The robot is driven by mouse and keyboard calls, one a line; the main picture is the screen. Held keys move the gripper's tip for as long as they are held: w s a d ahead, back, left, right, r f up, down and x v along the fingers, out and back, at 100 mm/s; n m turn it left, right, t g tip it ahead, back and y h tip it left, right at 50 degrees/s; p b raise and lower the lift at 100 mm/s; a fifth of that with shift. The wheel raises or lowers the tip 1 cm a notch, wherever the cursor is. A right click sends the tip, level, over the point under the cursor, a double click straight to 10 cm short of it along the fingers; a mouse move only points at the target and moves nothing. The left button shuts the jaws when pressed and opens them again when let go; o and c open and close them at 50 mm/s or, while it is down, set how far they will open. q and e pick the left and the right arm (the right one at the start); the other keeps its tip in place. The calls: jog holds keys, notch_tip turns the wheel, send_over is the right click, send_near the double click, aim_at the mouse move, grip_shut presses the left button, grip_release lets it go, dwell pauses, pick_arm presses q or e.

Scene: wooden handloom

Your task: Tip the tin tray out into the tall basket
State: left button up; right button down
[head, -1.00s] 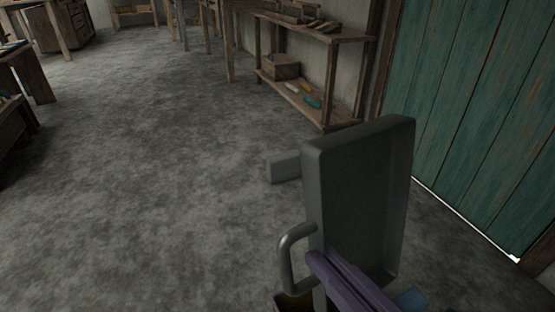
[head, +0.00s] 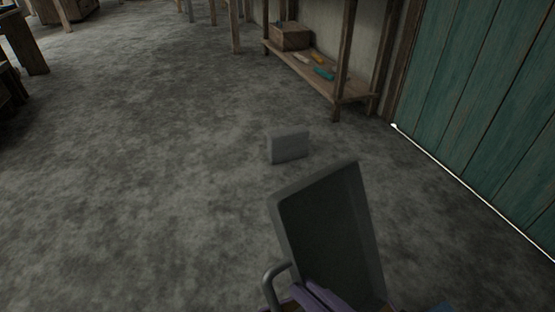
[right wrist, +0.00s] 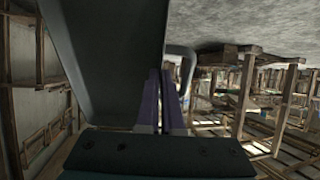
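The tin tray (head: 330,225) is a dark grey, shallow tray with a raised rim and a bent handle at its near left. It is steeply tilted in the head view, and the part of its inside that shows looks bare. My right gripper (head: 312,297) has purple fingers, close together at the tray's near end. In the right wrist view the fingers (right wrist: 161,100) meet at the tray's edge (right wrist: 105,60), beside the handle. The tall basket cannot be made out in either view. My left gripper is not in view.
A grey block-like shape (head: 288,146) shows beyond the tray, seemingly on the floor. A wooden shelf (head: 345,88) with a box (head: 290,37) and small coloured items stands by the wall. A teal plank door (head: 480,110) is at right.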

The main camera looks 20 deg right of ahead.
aim_at(290, 255)
jog(key=w+g+p, duration=0.1)
jog(key=w+r+g+h+p, duration=0.1)
jog(key=w+g+p, duration=0.1)
jog(key=w+a+g+p, duration=0.1)
jog(key=p, duration=0.1)
jog(key=shift+w+r+g, duration=0.2)
jog(key=shift+r+g, duration=0.05)
jog(key=shift+g, duration=0.15)
jog(key=shift+w+a+f+g+h+p, duration=0.1)
jog(key=shift+w+f+g+h+p, duration=0.2)
jog(key=shift+f+g+p, duration=0.25)
jog(key=shift+w+a+f+g+h+p, duration=0.15)
jog(key=shift+f+g+h+p, duration=0.15)
jog(key=shift+g, duration=0.35)
jog(key=shift+w+f+g+b, duration=0.2)
jog(key=shift+f+g+b, duration=0.15)
jog(key=shift+f+g, duration=0.2)
jog(key=shift+w+f+g+b, duration=0.2)
jog(key=shift+f+g+b, duration=0.15)
jog(key=shift+f+g, duration=0.15)
jog(key=shift+w+f+g+h, duration=0.1)
jog(key=shift+f+g+h, duration=0.05)
jog(key=shift+g+h, duration=0.2)
jog(key=shift+w+f+g+b, duration=0.1)
jog(key=shift+f+g+b, duration=0.15)
jog(key=shift+g+b, duration=0.4)
